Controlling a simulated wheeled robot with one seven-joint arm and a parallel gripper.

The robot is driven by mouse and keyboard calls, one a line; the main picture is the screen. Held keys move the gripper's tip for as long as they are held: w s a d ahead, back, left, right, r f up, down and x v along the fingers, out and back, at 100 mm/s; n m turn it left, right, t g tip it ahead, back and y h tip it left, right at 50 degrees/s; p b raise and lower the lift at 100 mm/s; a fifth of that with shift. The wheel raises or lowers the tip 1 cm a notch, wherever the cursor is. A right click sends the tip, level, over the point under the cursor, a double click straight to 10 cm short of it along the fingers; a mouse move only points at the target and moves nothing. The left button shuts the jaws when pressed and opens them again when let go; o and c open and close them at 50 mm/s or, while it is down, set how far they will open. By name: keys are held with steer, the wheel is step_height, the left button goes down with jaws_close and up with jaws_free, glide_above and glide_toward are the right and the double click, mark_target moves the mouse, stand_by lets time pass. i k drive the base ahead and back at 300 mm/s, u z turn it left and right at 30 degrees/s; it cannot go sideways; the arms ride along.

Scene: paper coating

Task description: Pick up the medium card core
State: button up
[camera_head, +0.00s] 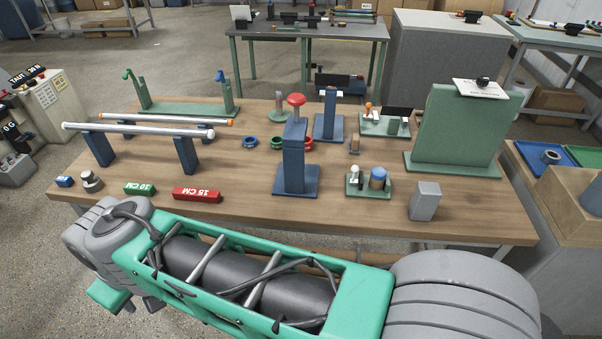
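I cannot pick out the medium card core with certainty. Brown tube-like lengths (372,258) show behind my arm along the table's front edge, mostly hidden, so I cannot tell their sizes or whether they are card cores. On the wooden table, a green block marked 10 CM (140,189) and a red block marked 15 CM (196,195) lie near the front. My gripper's fingers are not in view; my green and grey arm crosses the bottom of the picture.
The wooden table (345,212) carries a blue rack with a white roller (138,130), a blue press with a red knob (296,160), small coloured rings (249,142), a grey block (425,200) and a large green stand (455,130). Bare wood shows between them.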

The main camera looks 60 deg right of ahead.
mark_target(375, 186)
steer(key=u, duration=0.75)
steer(key=k, duration=2.05)
steer(key=z, duration=1.1)
steer(key=i, duration=0.5)
steer(key=z, duration=0.05)
